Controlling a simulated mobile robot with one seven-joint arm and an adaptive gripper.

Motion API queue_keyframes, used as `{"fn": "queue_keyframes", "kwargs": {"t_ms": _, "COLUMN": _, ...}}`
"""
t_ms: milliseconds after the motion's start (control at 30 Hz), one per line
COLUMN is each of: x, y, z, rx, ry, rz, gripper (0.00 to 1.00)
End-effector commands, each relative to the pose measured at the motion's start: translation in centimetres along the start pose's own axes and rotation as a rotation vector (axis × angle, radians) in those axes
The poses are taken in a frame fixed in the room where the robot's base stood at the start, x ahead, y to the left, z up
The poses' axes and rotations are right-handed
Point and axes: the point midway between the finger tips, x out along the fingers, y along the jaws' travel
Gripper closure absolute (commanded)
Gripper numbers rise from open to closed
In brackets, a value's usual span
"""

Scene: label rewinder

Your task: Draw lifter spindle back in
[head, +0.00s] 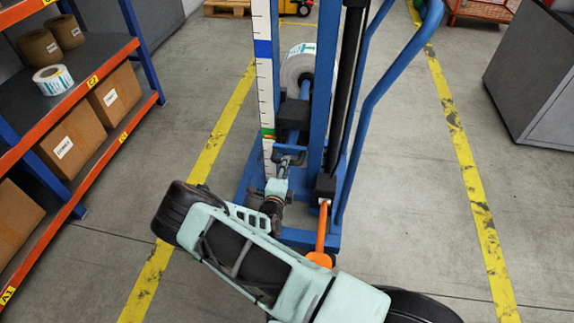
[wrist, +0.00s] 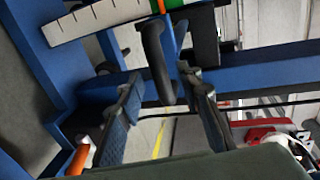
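The blue lifter (head: 318,110) stands in the middle of the head view, with a ruler-like scale (head: 264,75) on its left. A white label roll (head: 298,68) shows behind the mast; I cannot make out the spindle clearly. My gripper (head: 288,156) is at the lifter's front, low beside the scale. In the wrist view, my gripper (wrist: 162,82) has its two fingers apart, with a dark curved handle (wrist: 156,62) between and beyond the fingertips. I see gaps on both sides of the handle.
An orange-and-blue shelf (head: 118,50) with cartons and rolls stands on the left. A grey cabinet (head: 530,80) stands on the right. Yellow floor lines run along both sides of the lifter, with bare floor around them. A blue push handle (head: 372,100) rises at the lifter's right.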

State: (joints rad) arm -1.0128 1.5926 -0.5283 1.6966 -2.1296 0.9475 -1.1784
Motion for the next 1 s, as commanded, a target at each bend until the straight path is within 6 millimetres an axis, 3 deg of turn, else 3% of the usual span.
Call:
{"fn": "queue_keyframes", "kwargs": {"t_ms": 200, "x": 3.0, "y": 0.2, "z": -0.1, "rx": 0.002, "ry": 0.001, "rz": 0.000, "gripper": 0.67}}
{"fn": "queue_keyframes", "kwargs": {"t_ms": 600, "x": 3.7, "y": 0.0, "z": 0.0, "rx": 0.000, "ry": 0.000, "rz": 0.001, "gripper": 0.67}}
{"fn": "queue_keyframes", "kwargs": {"t_ms": 900, "x": 3.7, "y": 0.0, "z": 0.0, "rx": 0.001, "ry": 0.000, "rz": 0.000, "gripper": 1.00}}
{"fn": "queue_keyframes", "kwargs": {"t_ms": 1000, "x": 3.7, "y": 0.0, "z": 0.0, "rx": 0.001, "ry": 0.000, "rz": 0.000, "gripper": 1.00}}
